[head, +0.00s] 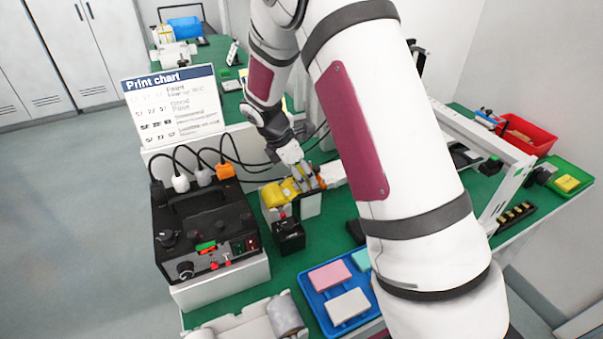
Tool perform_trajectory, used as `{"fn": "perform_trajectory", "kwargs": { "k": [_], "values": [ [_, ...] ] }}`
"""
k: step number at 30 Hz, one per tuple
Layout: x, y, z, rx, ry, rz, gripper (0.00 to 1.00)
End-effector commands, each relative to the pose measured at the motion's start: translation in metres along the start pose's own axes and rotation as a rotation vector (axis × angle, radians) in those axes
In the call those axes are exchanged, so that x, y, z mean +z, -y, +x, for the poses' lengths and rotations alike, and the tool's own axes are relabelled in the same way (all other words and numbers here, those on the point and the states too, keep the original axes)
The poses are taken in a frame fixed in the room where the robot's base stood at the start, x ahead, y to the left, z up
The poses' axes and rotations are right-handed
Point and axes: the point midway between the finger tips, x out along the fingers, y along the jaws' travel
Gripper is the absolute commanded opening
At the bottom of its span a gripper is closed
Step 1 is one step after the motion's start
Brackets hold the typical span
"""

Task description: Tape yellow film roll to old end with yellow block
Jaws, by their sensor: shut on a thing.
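My gripper (303,182) reaches down over the bench at the middle of the head view, at a small light-coloured device. It is shut on a small yellow thing, partly hidden by the fingers; I cannot tell whether this is the roll or a block. A larger yellow piece (274,196), which looks like film, sits on the device just left of the fingers, close to or touching them. The old film end cannot be made out. Another yellow block (566,183) lies in the green tray (577,172) at the far right.
A black control box (205,232) with cables stands left of the gripper, and a print chart board (174,106) behind it. A blue tray (324,277) with pink and pale blocks and a grey roll (286,316) are in front. A red bin (527,134) is at the right.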

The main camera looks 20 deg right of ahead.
Motion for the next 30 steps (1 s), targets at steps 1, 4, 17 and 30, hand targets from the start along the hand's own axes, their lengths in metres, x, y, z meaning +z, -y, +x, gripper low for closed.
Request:
{"fn": "perform_trajectory", "kwargs": {
  "k": [1,4,17,30],
  "values": [
    [-0.001,0.001,0.002,-0.002,-0.002,-0.001,0.21],
    [-0.001,0.001,0.002,-0.003,-0.002,-0.001,0.21],
    [0.000,0.001,-0.001,-0.004,-0.002,-0.001,0.21],
    [0.009,0.001,-0.021,-0.001,-0.001,0.001,0.21]
  ]
}}
